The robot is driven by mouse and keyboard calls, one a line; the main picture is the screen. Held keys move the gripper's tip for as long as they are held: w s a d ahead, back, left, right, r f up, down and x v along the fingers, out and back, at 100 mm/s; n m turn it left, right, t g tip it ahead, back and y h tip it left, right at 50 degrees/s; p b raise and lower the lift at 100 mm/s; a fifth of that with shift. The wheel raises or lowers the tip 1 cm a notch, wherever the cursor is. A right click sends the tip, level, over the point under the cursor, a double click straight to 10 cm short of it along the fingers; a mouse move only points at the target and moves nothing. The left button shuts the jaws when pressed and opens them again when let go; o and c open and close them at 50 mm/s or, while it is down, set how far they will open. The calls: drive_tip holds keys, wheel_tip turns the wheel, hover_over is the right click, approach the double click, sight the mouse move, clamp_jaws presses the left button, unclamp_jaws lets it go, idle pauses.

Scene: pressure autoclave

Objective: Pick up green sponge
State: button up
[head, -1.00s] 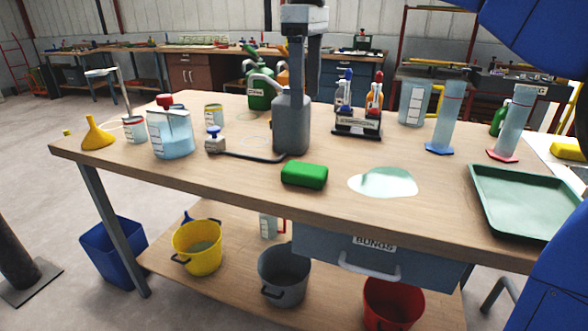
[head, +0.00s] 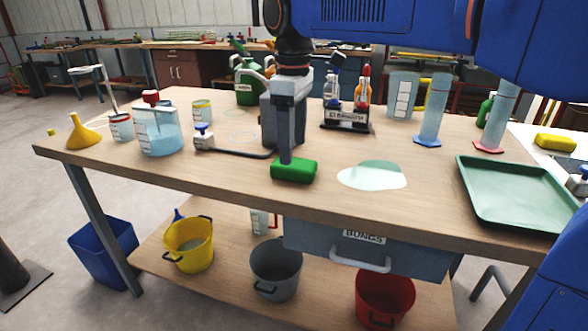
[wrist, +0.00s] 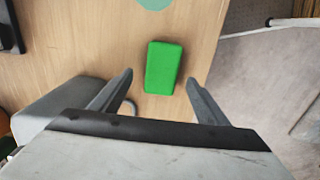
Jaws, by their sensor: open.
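The green sponge (head: 294,170) lies flat on the wooden workbench (head: 230,183), close to its front edge. In the wrist view the sponge (wrist: 163,67) lies ahead of and between the two fingers, apart from both. My gripper (head: 286,155) points down over the sponge in the head view, and one finger overlaps the sponge's top there. My gripper (wrist: 160,84) is open and empty in the wrist view. The exact height of the fingertips above the sponge is hard to tell.
A pale puddle (head: 373,175) lies right of the sponge. A grey canister (head: 269,125) stands behind my gripper, with a dark hose beside it. A green tray (head: 515,222) is at the right. Jugs and a yellow funnel (head: 82,134) stand at the left.

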sight(294, 162)
drive_tip(key=shift+s+f, duration=0.2)
drive_tip(key=shift+f, duration=2)
drive_tip(key=c, duration=1.1)
wheel_tip(294, 162, up, 10)
